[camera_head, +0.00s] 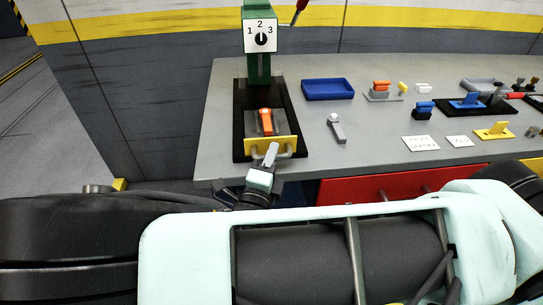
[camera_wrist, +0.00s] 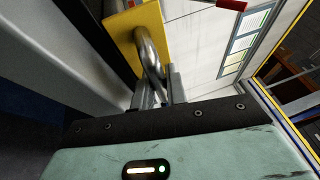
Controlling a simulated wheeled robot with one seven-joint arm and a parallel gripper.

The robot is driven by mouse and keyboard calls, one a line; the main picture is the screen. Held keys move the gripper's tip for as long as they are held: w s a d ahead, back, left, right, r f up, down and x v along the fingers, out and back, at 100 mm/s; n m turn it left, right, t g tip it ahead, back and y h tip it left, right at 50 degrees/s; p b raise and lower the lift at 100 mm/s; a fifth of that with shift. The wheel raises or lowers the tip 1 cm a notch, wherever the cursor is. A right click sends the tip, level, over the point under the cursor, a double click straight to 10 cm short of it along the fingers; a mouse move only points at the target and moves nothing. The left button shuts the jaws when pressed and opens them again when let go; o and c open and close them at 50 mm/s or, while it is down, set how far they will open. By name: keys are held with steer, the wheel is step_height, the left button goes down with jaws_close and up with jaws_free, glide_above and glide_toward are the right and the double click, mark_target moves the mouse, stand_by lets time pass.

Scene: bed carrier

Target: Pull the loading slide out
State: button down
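The loading slide has a yellow front plate (camera_head: 270,145) with a grey metal bar handle (camera_head: 289,152). An orange part (camera_head: 266,122) sits on the slide's grey top behind the plate. The slide lies in a black bed (camera_head: 241,98) below a green post. My gripper (camera_head: 269,156) is at the handle, in front of the yellow plate. In the wrist view the curved handle (camera_wrist: 151,55) runs from the yellow plate (camera_wrist: 155,22) down between my gripper's fingers (camera_wrist: 160,92), which are close together around it. The exact finger contact is partly hidden.
A dial box marked 1, 2, 3 (camera_head: 261,36) tops the green post. A blue tray (camera_head: 328,89) and a small grey lever (camera_head: 336,128) stand to the right on the grey table (camera_head: 375,155). A red drawer front (camera_head: 375,187) is below the table edge.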

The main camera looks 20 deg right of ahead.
steer(key=shift+s+a+r+p, duration=0.15)
steer(key=shift+s+p, duration=0.25)
steer(key=shift+p, duration=0.55)
steer(key=shift+f, duration=0.25)
steer(key=shift+s, duration=0.1)
steer(key=c, duration=1.7)
jaws_free()
steer(key=shift+a, duration=0.1)
steer(key=v, duration=1.7)
steer(key=shift+s, duration=0.25)
steer(key=shift+p, duration=0.3)
